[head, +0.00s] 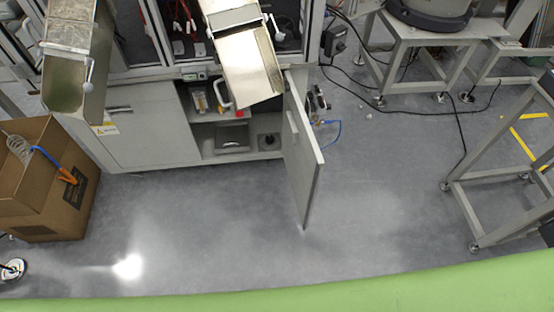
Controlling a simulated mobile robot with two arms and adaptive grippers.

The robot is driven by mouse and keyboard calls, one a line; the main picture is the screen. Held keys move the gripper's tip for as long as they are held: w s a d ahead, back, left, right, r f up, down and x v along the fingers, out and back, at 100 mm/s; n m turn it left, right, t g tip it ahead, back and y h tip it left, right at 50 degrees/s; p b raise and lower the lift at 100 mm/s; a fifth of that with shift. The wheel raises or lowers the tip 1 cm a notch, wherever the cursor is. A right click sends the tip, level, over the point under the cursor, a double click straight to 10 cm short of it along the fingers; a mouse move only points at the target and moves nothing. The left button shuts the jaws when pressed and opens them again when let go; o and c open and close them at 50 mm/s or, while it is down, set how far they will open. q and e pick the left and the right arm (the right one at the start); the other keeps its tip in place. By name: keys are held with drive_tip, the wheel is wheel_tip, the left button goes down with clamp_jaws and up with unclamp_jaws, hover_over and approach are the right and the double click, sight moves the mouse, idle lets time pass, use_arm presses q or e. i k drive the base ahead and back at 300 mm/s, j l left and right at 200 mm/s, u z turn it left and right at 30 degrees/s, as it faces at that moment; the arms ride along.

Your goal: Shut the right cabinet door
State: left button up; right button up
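The right cabinet door (302,155) is a grey panel standing wide open. It is hinged at the right side of the cabinet and sticks out over the floor towards the camera. A small handle shows on its left face. The cabinet (190,165) lies open behind it, with shelves holding a dark flat box (232,139), small yellow and red items and a black object (268,141). The left cabinet door (150,135) is shut. Neither of my grippers can be made out in the head view.
Two metal chutes (245,65) (70,60) jut out above the cabinet. A cardboard box (45,190) with a blue-and-orange item stands at the left. Metal frames (500,190) and cables stand at the right. The floor (220,230) before the cabinet is clear. A green band crosses the bottom.

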sight(304, 162)
drive_tip(key=i+l+u, duration=0.15)
drive_tip(key=l+u, duration=0.35)
drive_tip(key=l, duration=0.15)
drive_tip(key=l+u, duration=0.45)
drive_tip(key=l, duration=0.2)
drive_tip(key=k+l+u, duration=0.1)
drive_tip(key=l, duration=1.25)
drive_tip(key=u, duration=0.2)
drive_tip(key=k+l, duration=0.05)
drive_tip(key=k, duration=0.05)
